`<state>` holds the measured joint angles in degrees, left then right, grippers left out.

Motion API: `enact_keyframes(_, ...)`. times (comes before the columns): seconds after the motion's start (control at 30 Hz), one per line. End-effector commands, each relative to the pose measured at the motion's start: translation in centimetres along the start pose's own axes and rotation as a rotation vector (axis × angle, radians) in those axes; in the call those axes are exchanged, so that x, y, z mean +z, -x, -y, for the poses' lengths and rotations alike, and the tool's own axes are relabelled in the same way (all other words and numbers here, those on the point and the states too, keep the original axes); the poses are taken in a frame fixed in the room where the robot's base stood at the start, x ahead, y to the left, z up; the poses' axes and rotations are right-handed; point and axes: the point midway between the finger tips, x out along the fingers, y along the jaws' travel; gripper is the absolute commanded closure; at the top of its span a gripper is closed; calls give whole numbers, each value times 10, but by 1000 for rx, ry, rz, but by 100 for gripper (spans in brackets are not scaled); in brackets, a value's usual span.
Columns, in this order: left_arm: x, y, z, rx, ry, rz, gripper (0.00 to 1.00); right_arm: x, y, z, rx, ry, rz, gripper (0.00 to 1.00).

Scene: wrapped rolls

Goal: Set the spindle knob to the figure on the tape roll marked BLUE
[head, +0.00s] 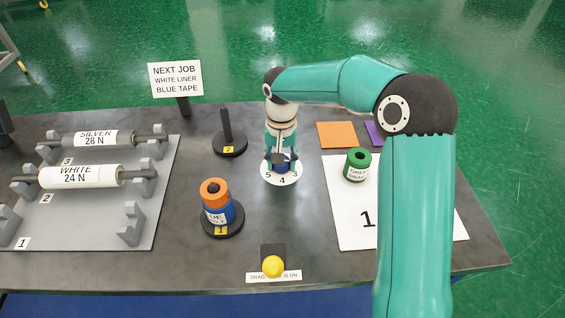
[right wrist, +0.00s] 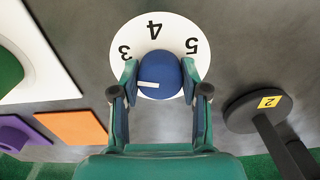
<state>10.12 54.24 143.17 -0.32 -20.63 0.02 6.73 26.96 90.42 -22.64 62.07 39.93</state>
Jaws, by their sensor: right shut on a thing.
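The blue spindle knob (right wrist: 158,72) sits on a round white dial (head: 281,174), whose figures 3, 4 and 5 show. A white bar marks the knob's top; I cannot tell which figure it points to. My right gripper (head: 281,160) comes down from above, shut on the knob. In the right wrist view its fingers (right wrist: 160,90) grip it from both sides. The blue tape roll (head: 217,211) is on the post of stand 1, under an orange piece (head: 213,189). Its label is partly turned away: "LUE" shows, and the smaller line below is unclear. My left gripper is not in view.
A grey rack (head: 75,220) at left holds silver and white rolls (head: 82,177). Empty post 2 (head: 227,138) stands behind the blue roll. A yellow button (head: 273,266) is in front. A green roll (head: 357,166) stands on a white board at right. A job sign (head: 175,79) stands behind.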

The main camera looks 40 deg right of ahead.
Motion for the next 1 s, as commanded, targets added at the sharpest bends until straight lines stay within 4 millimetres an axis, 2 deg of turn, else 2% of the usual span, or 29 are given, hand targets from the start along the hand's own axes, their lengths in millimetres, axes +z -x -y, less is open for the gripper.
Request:
enact_keyframes(0.4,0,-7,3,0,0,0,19,1,-1,-1,4,-219,4,90)
enact_keyframes(0.97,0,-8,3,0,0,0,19,1,-1,-1,6,-250,5,90)
enact_keyframes(1.0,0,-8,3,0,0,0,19,1,-1,-1,6,-250,5,49)
